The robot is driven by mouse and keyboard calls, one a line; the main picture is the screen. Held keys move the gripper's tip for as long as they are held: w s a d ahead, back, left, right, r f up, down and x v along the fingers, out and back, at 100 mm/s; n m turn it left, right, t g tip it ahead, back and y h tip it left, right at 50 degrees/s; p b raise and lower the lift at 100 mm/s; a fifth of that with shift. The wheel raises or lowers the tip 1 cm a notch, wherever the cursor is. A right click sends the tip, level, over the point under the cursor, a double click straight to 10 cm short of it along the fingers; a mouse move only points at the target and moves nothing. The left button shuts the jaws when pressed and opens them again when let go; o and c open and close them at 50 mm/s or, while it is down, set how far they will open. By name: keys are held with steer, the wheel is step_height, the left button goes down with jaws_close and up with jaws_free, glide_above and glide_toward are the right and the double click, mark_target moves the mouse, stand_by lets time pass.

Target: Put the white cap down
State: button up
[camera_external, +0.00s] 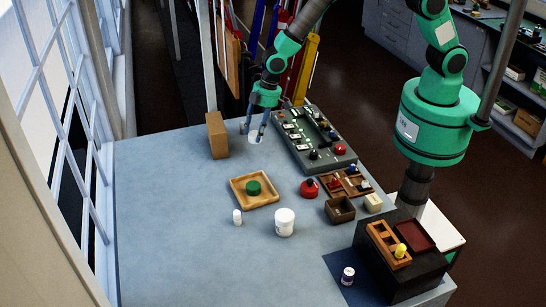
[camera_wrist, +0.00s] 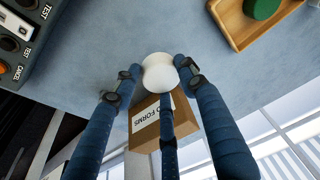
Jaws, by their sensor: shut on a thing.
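The white cap (camera_external: 255,139) is at my gripper's fingertips near the far edge of the table, between the cardboard box and the control panel. In the wrist view the white cap (camera_wrist: 159,75) is round and pale, held among the dark blue fingers. My gripper (camera_external: 254,131) points down and is shut on it; it also shows in the wrist view (camera_wrist: 160,82). The cap is close over the blue-grey table (camera_external: 180,250). I cannot tell whether it touches the surface. The fingers hide part of its sides.
The cardboard box (camera_external: 217,136) stands just left of my gripper. The control panel (camera_external: 312,138) lies to the right. A wooden tray (camera_external: 237,190) holds a green cylinder (camera_external: 253,187). The table's left side is clear.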

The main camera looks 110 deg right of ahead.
steer(key=s+d+r+m+b, duration=0.2)
steer(key=s+d, duration=0.4)
steer(key=s, duration=0.1)
steer(key=shift+s+d+r+m+h, duration=0.2)
steer(key=shift+r+m+h, duration=0.1)
steer(key=shift+m+h, duration=0.1)
steer(key=shift+f, duration=3.15)
steer(key=shift+a+f, duration=0.1)
steer(key=shift+f, duration=1.8)
steer(key=shift+f, duration=0.1)
steer(key=o, duration=0.8)
steer(key=shift+o, duration=0.2)
